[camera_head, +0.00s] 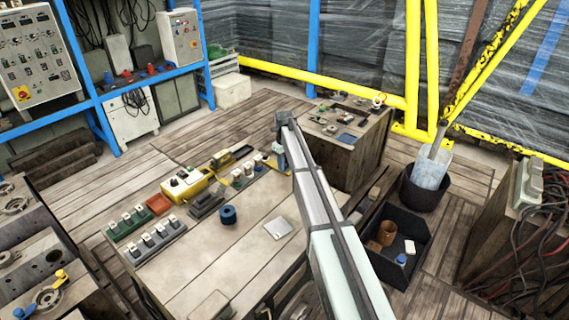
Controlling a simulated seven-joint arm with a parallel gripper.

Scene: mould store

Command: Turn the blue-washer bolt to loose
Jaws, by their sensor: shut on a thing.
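A row of small bolts (248,170) with coloured washers stands at the far right part of the wooden workbench (207,265). A bluish washer shows under one pale bolt head (259,162), just left of my gripper; it is too small to read its setting. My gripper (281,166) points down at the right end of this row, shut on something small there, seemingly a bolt. The jaws and arm hide it, so I cannot tell its washer colour.
A green block (128,224) and a grey block (156,244) with pale-topped pieces, a yellow box (186,185), a dark blue roll (228,215) and a light plate (279,229) lie on the bench. A dark bin (415,217) stands right, beyond my arm.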

